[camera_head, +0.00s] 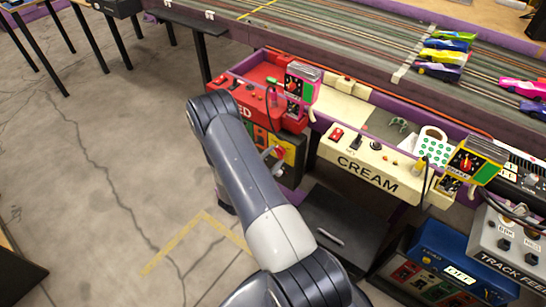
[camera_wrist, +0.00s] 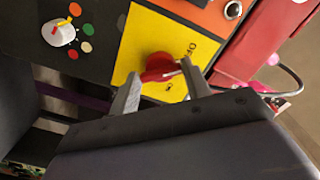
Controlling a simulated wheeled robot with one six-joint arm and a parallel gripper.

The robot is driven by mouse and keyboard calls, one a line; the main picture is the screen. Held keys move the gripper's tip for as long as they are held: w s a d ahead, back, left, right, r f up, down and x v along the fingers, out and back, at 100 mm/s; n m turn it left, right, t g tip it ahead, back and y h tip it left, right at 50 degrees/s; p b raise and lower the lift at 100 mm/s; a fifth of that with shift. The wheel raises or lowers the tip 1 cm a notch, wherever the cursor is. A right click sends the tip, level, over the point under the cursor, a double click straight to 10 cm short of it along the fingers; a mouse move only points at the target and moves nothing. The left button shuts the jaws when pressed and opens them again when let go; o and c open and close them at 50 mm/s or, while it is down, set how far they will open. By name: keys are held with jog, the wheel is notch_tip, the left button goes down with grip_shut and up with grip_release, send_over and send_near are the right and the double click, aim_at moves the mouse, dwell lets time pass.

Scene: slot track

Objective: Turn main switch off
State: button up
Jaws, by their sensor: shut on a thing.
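The main switch is a red rotary knob (camera_wrist: 158,68) on a yellow plate (camera_wrist: 135,40) in the wrist view. Dark lettering, seemingly "OFF", is at the right of the knob. My gripper (camera_wrist: 163,80) has one grey finger on each side of the knob and is shut on it. Its exact turn angle is hard to tell because the fingers partly cover it.
The red station (camera_head: 238,100) stands above the plate, with the cream station (camera_head: 365,165) to its right. A dark panel with coloured dots (camera_wrist: 85,30) is left of the plate. Open concrete floor (camera_head: 100,190) lies left of my arm.

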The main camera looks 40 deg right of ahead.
jog(key=shift+f+n, duration=0.1)
jog(key=shift+n, duration=0.5)
jog(key=o, duration=1)
jog(key=shift+a, duration=0.1)
jog(key=v, duration=1)
jog(key=shift+s+a+p, duration=0.2)
jog(key=shift+a+p, duration=0.05)
jog(key=shift+p, duration=0.05)
jog(key=x, duration=1)
jog(key=shift+w+d, duration=0.2)
jog(key=shift+d, duration=0.15)
